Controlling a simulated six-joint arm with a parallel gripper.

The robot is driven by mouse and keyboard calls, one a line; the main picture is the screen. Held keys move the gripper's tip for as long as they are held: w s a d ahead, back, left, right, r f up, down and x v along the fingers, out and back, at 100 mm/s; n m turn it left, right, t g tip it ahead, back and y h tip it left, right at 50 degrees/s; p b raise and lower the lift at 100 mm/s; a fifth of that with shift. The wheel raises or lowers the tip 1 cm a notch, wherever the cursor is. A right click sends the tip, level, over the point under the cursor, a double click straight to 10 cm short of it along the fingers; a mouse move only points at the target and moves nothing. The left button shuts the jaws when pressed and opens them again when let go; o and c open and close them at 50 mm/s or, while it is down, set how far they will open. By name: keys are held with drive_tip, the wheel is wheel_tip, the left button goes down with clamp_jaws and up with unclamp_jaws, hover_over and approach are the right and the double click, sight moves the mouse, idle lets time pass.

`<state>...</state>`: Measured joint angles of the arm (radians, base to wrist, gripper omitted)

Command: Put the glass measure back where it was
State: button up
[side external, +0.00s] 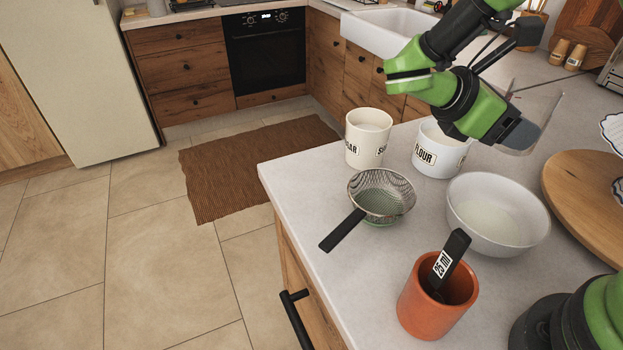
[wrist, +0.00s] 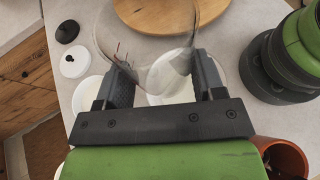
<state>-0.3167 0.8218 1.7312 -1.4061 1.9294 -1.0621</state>
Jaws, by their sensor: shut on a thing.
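The glass measure (side external: 537,122) is clear and see-through, with red marks that show in the wrist view (wrist: 122,50). My gripper (side external: 513,133) is shut on it and holds it in the air above the counter, behind the white bowl. In the wrist view the two dark fingers of my gripper (wrist: 160,74) are on either side of its near part. Its far part reaches over the counter toward the round wooden board (wrist: 155,14). Its exact tilt is hard to tell through the clear glass.
On the counter (side external: 310,180) stand a sugar canister (side external: 367,138), a flour canister (side external: 437,155), a sieve (side external: 382,192), a white bowl (side external: 497,216) and a terracotta pot (side external: 425,312) holding a black-handled tool (side external: 450,258). The wooden board (side external: 580,190) lies at right.

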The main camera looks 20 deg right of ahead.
drive_tip(key=w+a+r+n+t+y, duration=0.1)
drive_tip(key=w+a+n+t+y, duration=0.6)
drive_tip(key=w+a+n+t, duration=1.3)
drive_tip(key=f+g, duration=0.1)
drive_tip(key=f, duration=0.3)
drive_tip(key=f+m, duration=0.1)
drive_tip(key=f, duration=0.4)
drive_tip(key=a+f+m+g, duration=0.1)
drive_tip(key=f, duration=0.3)
drive_tip(key=shift+s+a+f+g, duration=0.1)
drive_tip(key=shift+s+f+g, duration=0.2)
drive_tip(key=shift+s+f, duration=0.1)
drive_tip(key=shift+f, duration=2.2)
drive_tip(key=shift+f, duration=0.15)
drive_tip(key=o, duration=1)
